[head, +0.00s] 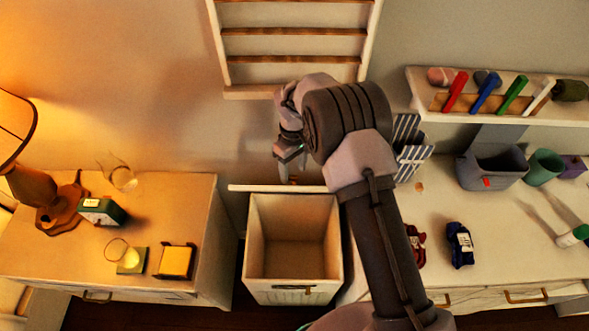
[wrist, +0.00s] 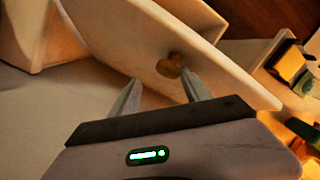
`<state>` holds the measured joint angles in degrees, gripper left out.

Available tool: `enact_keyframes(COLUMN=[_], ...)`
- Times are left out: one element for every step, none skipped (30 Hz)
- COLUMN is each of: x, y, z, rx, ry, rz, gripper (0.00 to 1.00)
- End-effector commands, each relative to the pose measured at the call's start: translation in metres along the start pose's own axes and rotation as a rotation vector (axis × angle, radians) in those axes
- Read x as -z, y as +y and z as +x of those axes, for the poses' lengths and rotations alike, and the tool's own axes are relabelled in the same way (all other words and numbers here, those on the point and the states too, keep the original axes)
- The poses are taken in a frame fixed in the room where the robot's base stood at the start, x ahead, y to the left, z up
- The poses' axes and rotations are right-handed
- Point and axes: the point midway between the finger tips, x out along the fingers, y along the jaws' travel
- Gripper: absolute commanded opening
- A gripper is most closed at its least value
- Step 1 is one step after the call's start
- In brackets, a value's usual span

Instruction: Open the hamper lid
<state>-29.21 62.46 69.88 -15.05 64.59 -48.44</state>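The hamper (head: 246,240) is a pale box between the two cabinets, and I see into its empty inside from above. Its lid (head: 250,188) stands up at the back edge, seen almost edge-on in the head view. In the wrist view the lid (wrist: 120,40) is a pale slanted panel with a round brass-coloured knob (wrist: 170,65). My gripper (head: 291,170) is behind the lid, on its knob side. In the wrist view my gripper's fingers (wrist: 162,80) are apart, with the knob close to their tips and nothing held between them. Whether a finger touches the lid is unclear.
A left cabinet (head: 205,195) carries a lamp (head: 45,195), a green box (head: 100,211) and a yellow box (head: 174,261). A right counter (head: 500,240) holds a grey bin (head: 492,168) and a green cup (head: 543,167). A wall rack (head: 290,45) hangs above my gripper.

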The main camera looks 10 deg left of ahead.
Motion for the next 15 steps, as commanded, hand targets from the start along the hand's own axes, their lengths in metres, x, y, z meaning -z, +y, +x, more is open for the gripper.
enact_keyframes(x=[0.0,0.0,0.0,0.0,0.0,0.0,0.001,0.001,0.001,0.001,0.001,0.001,0.001,0.001,0.001], y=[0.001,0.001,0.001,0.001,0.001,0.001,0.001,0.001,0.001,0.001,0.0,0.0,0.0,0.0,0.0], z=[-0.001,-0.001,-0.001,-0.003,-0.005,-0.012,-0.018,-0.025,-0.036,-0.043,-0.05,-0.057,-0.062,-0.066,-0.071], rx=[-0.001,-0.001,-0.001,-0.001,-0.001,-0.001,-0.002,-0.002,-0.003,-0.003,-0.002,-0.002,-0.001,-0.002,-0.002], ry=[0.001,0.001,0.001,0.001,0.001,0.002,0.003,0.003,0.003,0.004,0.003,0.002,0.001,0.001,0.001], rz=[0.0,0.0,0.0,0.0,0.0,0.0,0.0,-0.001,-0.001,0.0,0.0,0.0,0.001,0.0,-0.001], gripper=[0.52,0.52,0.52,0.52,0.52,0.52,0.52,0.52,0.52,0.52,0.52,0.52,0.52,0.52,0.52])
